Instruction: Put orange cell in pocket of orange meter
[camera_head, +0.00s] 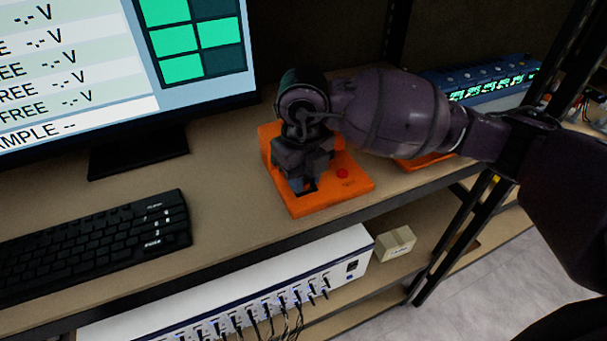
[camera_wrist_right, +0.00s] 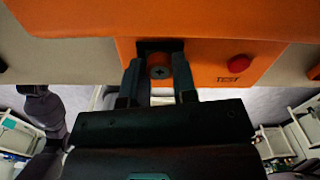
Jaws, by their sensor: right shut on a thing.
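The orange meter (camera_head: 333,197) is a block on the shelf with a red button and a raised back part. It also shows in the right wrist view (camera_wrist_right: 205,62), with a dark pocket (camera_wrist_right: 150,45) beside the red TEST button. My right gripper (camera_wrist_right: 158,82) is shut on the orange cell (camera_wrist_right: 159,61), whose round grey end with a cross mark faces the wrist camera. The cell is at the pocket opening; how deep it sits I cannot tell. In the head view the right gripper (camera_head: 303,178) hides the cell and most of the pocket. My left gripper does not show in the head view.
A monitor (camera_head: 215,85) and a black keyboard (camera_head: 95,245) stand to the left. Another orange device (camera_head: 425,161) and a blue unit with green displays (camera_head: 490,80) are to the right. Below are a white cabled unit (camera_head: 345,245) and a small box (camera_head: 395,243).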

